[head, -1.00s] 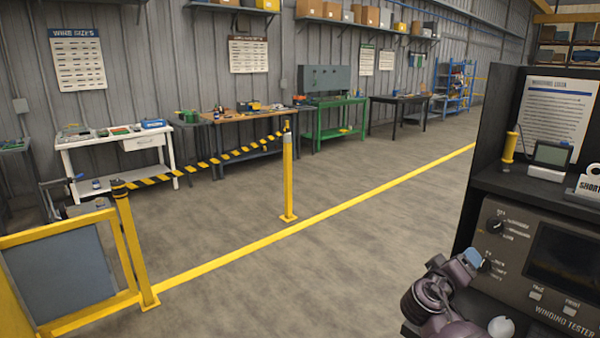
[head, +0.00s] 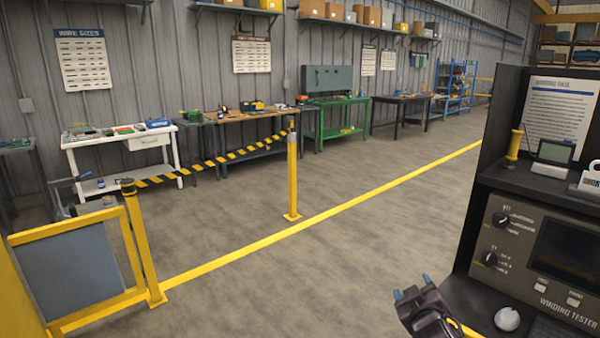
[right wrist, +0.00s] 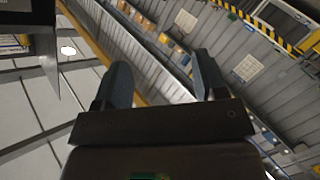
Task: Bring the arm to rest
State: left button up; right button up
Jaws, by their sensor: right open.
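My right gripper (head: 411,294) shows at the bottom of the head view, left of the winding tester (head: 548,255) and apart from it. Its two blue-grey fingertips point up and stand apart. In the right wrist view the two fingers (right wrist: 163,82) are spread with nothing between them. Behind them that view shows the wall and ceiling at a slant. The tester's two dark knobs and its screen are in plain sight in the head view. My left gripper is not in view.
A black bench holds the tester, a white mouse (head: 507,319), a small display (head: 553,157) and a yellow spool (head: 514,146). A yellow post (head: 292,180) and striped barrier tape (head: 210,162) stand ahead. The grey floor left of my gripper is clear.

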jog(key=s+f+m+g, duration=0.1)
jog(key=s+f, duration=0.6)
jog(key=s, duration=0.3)
jog(key=s+d+f+m+g+y, duration=0.1)
jog(key=s+f+m+g, duration=0.1)
jog(key=s+f, duration=0.4)
jog(key=s+d+f+m+g, duration=0.1)
jog(key=s+f, duration=0.6)
jog(key=s, duration=0.8)
jog(key=shift+f+m+y, duration=0.35)
jog(key=shift+m+y, duration=0.05)
jog(key=shift+m, duration=0.1)
